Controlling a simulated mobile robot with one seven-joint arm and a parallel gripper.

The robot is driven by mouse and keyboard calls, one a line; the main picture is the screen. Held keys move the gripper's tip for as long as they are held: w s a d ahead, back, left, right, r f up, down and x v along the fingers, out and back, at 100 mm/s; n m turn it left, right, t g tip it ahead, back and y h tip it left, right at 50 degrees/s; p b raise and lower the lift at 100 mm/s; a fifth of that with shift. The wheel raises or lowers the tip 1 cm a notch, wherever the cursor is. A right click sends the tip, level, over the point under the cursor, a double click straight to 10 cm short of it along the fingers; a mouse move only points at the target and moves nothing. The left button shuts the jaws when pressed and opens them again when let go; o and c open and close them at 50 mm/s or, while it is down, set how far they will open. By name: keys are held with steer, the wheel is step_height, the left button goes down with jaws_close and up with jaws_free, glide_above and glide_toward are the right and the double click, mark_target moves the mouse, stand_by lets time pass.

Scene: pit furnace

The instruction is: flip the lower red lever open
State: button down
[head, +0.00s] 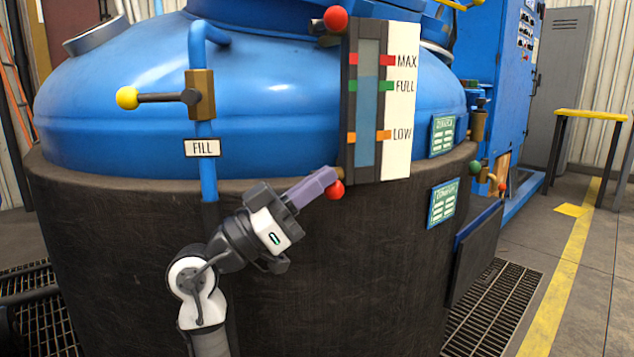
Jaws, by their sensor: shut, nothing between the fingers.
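The lower red lever's ball knob (336,190) is at the bottom left of the level gauge (369,105). The lever's stem is mostly hidden behind my fingers. My gripper (328,180) is shut with nothing between its fingers. Its fingertips are at the red knob, up against it or just in front of it; I cannot tell if they touch. An upper red lever knob (335,18) is at the top left of the gauge. The gauge has red, green and orange marks for MAX, FULL and LOW.
A blue tank (110,95) in a dark round casing (110,270) fills the middle. A fill pipe (208,170) with a yellow-knobbed valve lever (127,98) stands left of the gauge. A green-knobbed valve (475,167) is to the right. Open floor (600,260) lies at far right.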

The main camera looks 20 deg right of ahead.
steer(key=a+p, duration=0.2)
steer(key=a, duration=1.1)
steer(key=shift+w+f, duration=0.25)
steer(key=shift+f, duration=0.05)
